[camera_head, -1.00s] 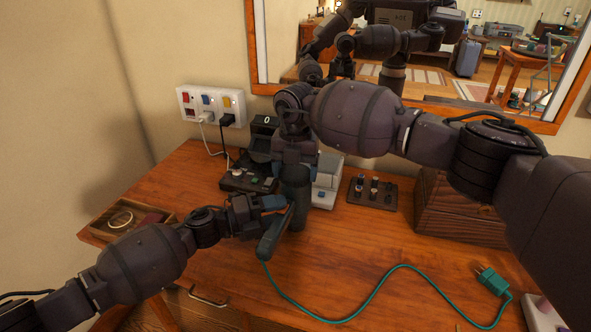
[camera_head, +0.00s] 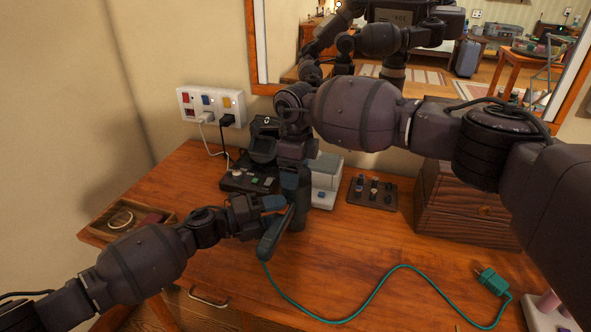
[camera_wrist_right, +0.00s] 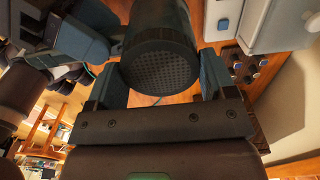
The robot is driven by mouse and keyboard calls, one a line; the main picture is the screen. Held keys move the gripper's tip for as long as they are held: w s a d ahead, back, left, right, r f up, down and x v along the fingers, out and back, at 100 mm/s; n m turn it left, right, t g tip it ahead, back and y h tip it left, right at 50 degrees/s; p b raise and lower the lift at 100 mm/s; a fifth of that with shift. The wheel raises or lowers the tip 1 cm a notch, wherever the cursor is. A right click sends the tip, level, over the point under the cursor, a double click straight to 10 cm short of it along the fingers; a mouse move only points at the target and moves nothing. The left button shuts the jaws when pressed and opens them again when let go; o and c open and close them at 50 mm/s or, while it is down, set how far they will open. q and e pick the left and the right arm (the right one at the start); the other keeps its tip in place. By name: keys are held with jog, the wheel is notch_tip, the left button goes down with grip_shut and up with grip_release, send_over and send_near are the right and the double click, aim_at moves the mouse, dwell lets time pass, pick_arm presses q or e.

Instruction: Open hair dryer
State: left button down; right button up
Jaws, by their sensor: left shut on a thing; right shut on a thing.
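The hair dryer is dark teal. Its thick barrel (camera_head: 302,212) stands upright over the table, and its handle (camera_head: 270,240) slants down to the left at an angle to the barrel. A green cord (camera_head: 330,320) runs from the handle. My right gripper (camera_head: 296,172) comes from above and is shut on the barrel. In the right wrist view the barrel's perforated end (camera_wrist_right: 160,72) sits between its fingers. My left gripper (camera_head: 278,207) is shut on the hair dryer at the handle side; its exact contact is partly hidden.
A green plug (camera_head: 491,281) lies at the right. A wall socket panel (camera_head: 210,106), a black device (camera_head: 248,174), a grey-white box (camera_head: 325,182), a small knob panel (camera_head: 372,192) and a wooden drawer box (camera_head: 465,205) stand behind. A tray (camera_head: 105,226) is left.

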jog(key=n, duration=0.8)
jog(key=shift+n, duration=0.4)
jog(key=shift+r, duration=0.25)
jog(key=shift+r, duration=0.7)
jog(key=shift+r, duration=0.25)
jog(key=shift+r, duration=2)
pick_arm(q)
jog(key=shift+c, duration=2.3)
grip_release()
